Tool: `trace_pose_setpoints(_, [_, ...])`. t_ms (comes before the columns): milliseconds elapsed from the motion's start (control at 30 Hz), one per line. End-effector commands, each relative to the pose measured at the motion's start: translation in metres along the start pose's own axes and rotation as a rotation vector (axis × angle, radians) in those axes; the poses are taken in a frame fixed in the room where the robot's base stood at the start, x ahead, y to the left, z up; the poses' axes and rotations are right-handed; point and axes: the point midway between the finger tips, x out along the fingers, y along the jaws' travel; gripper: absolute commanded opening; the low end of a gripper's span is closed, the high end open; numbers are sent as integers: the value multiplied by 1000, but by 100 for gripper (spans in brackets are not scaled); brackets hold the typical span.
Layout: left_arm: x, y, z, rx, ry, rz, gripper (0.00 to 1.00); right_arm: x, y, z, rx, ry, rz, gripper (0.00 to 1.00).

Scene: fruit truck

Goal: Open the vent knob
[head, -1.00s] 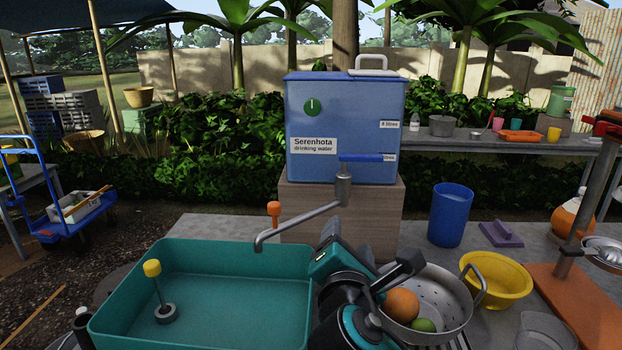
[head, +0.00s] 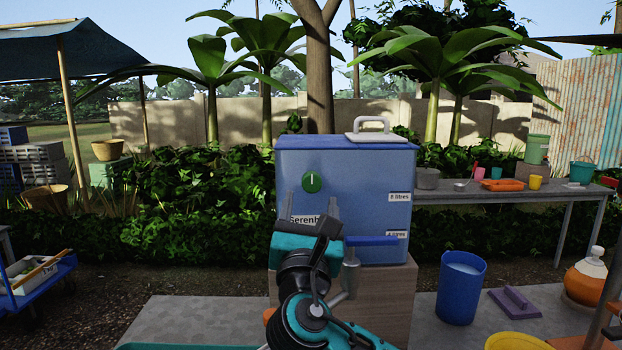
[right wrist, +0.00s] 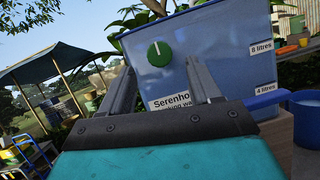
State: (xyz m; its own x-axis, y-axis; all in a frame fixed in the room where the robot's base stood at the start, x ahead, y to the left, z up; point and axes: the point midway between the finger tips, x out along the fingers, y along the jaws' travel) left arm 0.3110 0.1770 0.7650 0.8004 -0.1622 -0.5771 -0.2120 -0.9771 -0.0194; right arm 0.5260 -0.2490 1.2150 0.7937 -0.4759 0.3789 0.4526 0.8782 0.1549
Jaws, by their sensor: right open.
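The green round vent knob (head: 312,182), with a white line mark standing about upright, is on the upper front left of the blue water tank (head: 352,165). It also shows in the right wrist view (right wrist: 159,53), beyond and between my fingers. My right gripper (head: 320,207) is open and empty, a little below the knob in the head view, fingers pointing up toward the tank. It does not touch the knob. It covers part of the "Serenhota" label (right wrist: 175,103). My left gripper is not in view.
The tap with a blue lever (head: 371,240) is just right of my right gripper. A wooden block (head: 390,300) bears the tank. A blue bucket (head: 461,288) and a purple float (head: 515,301) stand at the right. The air before the knob is clear.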

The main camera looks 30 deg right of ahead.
Motion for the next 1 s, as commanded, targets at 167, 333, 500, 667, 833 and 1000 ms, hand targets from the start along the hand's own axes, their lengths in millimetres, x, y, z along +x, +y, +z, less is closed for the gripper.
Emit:
trace_pose_setpoints(167, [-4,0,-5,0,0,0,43,38,0,2,-1,-2,-2,62])
trace_pose_setpoints(333, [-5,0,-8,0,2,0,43,61,0,1,0,0,-1,62])
trace_pose_setpoints(500, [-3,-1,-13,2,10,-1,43,71,0,0,1,1,0,62])
trace_pose_setpoints(667, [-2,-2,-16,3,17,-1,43,72,0,0,1,1,0,62])
trace_pose_setpoints(833, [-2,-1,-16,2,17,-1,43,72,0,0,1,1,0,58])
trace_pose_setpoints(1000, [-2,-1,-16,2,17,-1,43,71,0,0,1,1,0,41])
